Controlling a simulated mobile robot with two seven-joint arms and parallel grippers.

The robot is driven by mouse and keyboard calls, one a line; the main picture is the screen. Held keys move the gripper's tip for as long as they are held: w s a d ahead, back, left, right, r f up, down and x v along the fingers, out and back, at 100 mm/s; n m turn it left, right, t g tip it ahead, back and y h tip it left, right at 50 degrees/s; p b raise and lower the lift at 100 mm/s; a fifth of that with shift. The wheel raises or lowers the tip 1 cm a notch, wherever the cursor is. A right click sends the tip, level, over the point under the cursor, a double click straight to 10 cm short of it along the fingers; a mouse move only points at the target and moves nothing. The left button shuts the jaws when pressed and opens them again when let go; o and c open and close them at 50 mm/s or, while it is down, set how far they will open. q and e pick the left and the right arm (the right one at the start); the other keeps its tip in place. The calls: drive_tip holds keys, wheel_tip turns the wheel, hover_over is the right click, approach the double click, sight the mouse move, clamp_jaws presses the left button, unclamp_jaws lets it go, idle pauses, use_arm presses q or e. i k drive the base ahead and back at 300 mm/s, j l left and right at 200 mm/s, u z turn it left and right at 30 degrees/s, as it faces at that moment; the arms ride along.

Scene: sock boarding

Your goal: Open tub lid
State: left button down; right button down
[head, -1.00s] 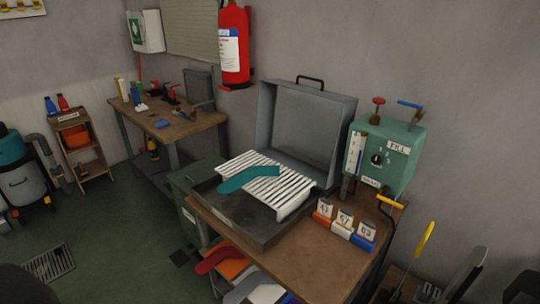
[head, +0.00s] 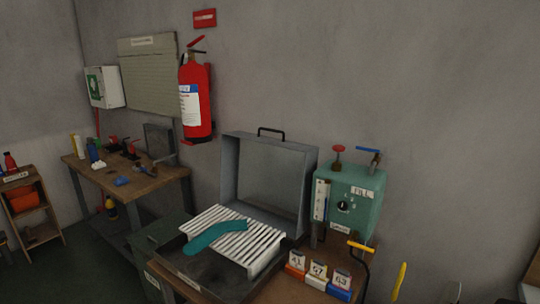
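The grey metal tub (head: 212,272) stands on the wooden bench in the head view. Its lid (head: 232,180) stands raised and upright at the back, with a black handle (head: 271,130) on its top edge. A white slatted rack (head: 262,250) lies across the tub, and a teal sock-shaped piece (head: 215,236) lies on the rack. Neither of my grippers is in view.
A green control box (head: 352,222) with valves stands right of the tub. Numbered tags with coloured blocks (head: 317,274) sit at the bench's front right. A fire extinguisher (head: 196,105) hangs on the wall; another workbench (head: 150,185) stands at left.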

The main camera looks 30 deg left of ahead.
sight(230, 158)
drive_tip(key=j+z, duration=0.6)
drive_tip(key=j, duration=0.25)
drive_tip(key=k+j+z, duration=0.15)
drive_tip(key=j, duration=0.3)
drive_tip(key=j+z, duration=0.1)
drive_tip(key=j, duration=0.35)
drive_tip(key=k+j, duration=0.1)
drive_tip(key=j, duration=0.25)
drive_tip(key=k+j, duration=0.1)
drive_tip(key=j, duration=0.25)
drive_tip(key=k+j+z, duration=0.1)
drive_tip(key=j, duration=0.3)
drive_tip(key=k+j, duration=0.1)
drive_tip(key=j, duration=0.25)
drive_tip(key=k+j, duration=0.1)
drive_tip(key=j, duration=0.25)
